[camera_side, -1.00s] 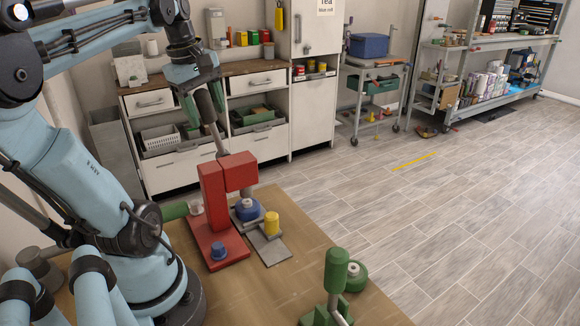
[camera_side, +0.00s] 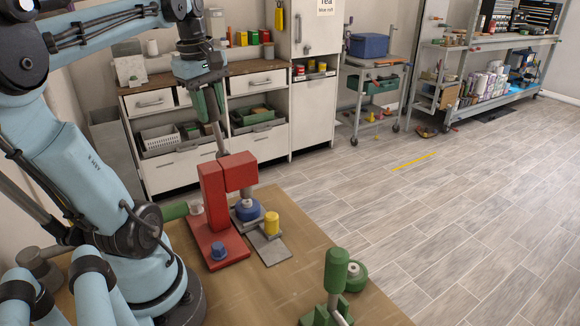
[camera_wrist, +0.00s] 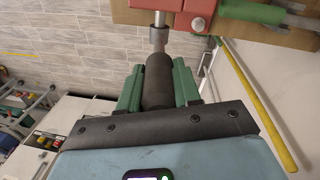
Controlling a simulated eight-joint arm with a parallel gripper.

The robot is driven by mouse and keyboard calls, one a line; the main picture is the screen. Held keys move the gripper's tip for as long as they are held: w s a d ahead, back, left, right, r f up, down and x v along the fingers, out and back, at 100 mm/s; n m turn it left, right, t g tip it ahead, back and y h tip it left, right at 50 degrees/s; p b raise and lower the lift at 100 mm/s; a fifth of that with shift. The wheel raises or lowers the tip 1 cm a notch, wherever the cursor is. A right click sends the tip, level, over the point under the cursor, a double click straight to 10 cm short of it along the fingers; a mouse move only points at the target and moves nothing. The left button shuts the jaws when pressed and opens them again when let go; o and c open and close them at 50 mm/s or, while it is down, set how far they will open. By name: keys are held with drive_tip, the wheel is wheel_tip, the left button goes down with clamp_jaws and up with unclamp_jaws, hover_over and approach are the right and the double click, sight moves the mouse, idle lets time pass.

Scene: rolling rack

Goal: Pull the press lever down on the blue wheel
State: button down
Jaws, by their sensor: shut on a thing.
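The red press (camera_side: 210,196) stands upright on the brown table, with its lever rod (camera_side: 219,137) slanting up and to the left. My gripper (camera_side: 207,106) is shut on the lever's dark grip; in the wrist view the grip (camera_wrist: 158,82) lies between the green fingers, with the rod running on to the red press head (camera_wrist: 200,8). In the side view the fingers mostly hide the grip. The blue wheel (camera_side: 247,211) sits under the press head, beside a yellow cylinder (camera_side: 271,224) on a grey plate (camera_side: 272,250).
A small blue knob (camera_side: 218,251) sits on the press's red base. A green upright handle (camera_side: 336,270) and a green wheel (camera_side: 354,275) stand at the table's front right. A white cabinet (camera_side: 185,170) stands behind the table.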

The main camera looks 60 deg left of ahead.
drive_tip(key=w+f+g, duration=0.1)
drive_tip(key=w+g, duration=0.5)
drive_tip(key=w, duration=0.1)
drive_tip(key=shift+w+f+g, duration=0.15)
drive_tip(key=shift+w+g, duration=0.25)
idle(0.4)
drive_tip(key=c, duration=0.8)
unclamp_jaws()
drive_tip(key=v, duration=1.2)
drive_tip(key=shift+w+f, duration=0.1)
